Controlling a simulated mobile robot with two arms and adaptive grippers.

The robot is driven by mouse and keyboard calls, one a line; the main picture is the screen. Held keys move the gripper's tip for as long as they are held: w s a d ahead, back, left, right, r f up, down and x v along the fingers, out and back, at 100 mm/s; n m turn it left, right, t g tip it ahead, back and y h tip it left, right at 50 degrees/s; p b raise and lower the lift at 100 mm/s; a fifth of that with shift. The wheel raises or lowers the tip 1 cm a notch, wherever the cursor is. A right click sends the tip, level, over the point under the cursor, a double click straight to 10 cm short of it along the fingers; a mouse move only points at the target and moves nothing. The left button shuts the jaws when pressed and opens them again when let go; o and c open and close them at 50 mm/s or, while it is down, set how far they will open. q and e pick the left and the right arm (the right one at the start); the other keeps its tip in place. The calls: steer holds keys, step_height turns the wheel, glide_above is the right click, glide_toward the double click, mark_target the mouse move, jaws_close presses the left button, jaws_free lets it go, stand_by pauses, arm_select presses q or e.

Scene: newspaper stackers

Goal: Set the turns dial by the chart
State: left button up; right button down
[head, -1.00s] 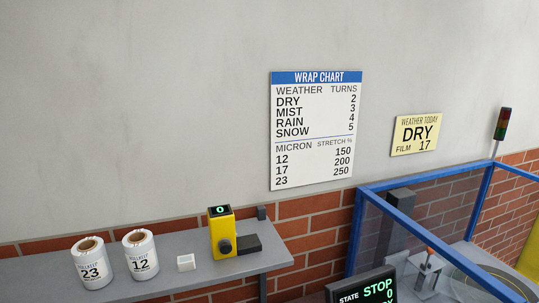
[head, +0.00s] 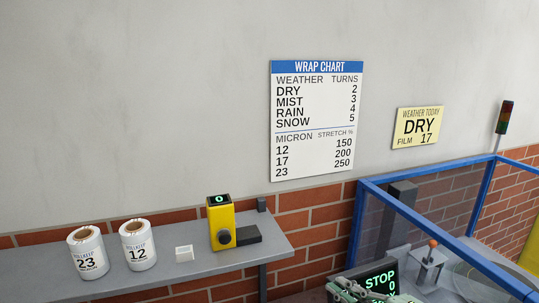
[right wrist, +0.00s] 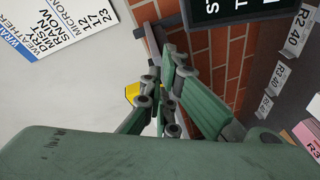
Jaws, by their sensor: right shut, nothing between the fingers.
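The wrap chart (head: 313,165) hangs on the wall and lists DRY 2, MIST 3, RAIN 4 and SNOW 5 turns. The yellow weather card (head: 403,127) to its right reads DRY, film 17. A dark display panel (head: 386,268) at the bottom shows STOP and a 0 below it; its lower part is hidden by my right gripper. I cannot make out a turns dial. My right gripper (head: 358,289), green, is shut and empty before the panel. In the right wrist view its fingers (right wrist: 164,97) are together. My left gripper is out of view.

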steer(key=s+a+r+n+g+y+b, duration=0.1)
steer(key=s+a+n+g+y, duration=0.4)
steer(key=s+a+n, duration=0.15)
steer(key=s+f+n+g+h+b, duration=0.25)
steer(key=s+f+n+g, duration=0.2)
steer(key=f, duration=0.35)
steer(key=w+d+f+m+h+b, duration=0.1)
steer(key=w+d+f+h, duration=0.15)
steer(key=d+h, duration=0.2)
steer(key=w+d+f+m+t+h, duration=0.1)
steer(key=d+f+h, duration=0.2)
steer(key=d, duration=0.3)
steer(key=w+d+f+m+h+b, duration=0.1)
steer(key=w+d+f+h, duration=0.15)
steer(key=d, duration=0.25)
steer(key=shift+h, duration=0.25)
steer(key=b+x, duration=0.1)
steer(key=x, duration=0.3)
steer(key=b+x, duration=0.1)
steer(key=x, duration=0.1)
steer(key=shift+s+f+b, duration=0.3)
steer(key=shift+f+b, duration=0.05)
steer(key=shift+w+a+f+b, duration=0.1)
steer(key=shift+w+f+b, duration=0.05)
steer(key=shift+f+b, duration=0.15)
steer(key=shift+b, duration=0.35)
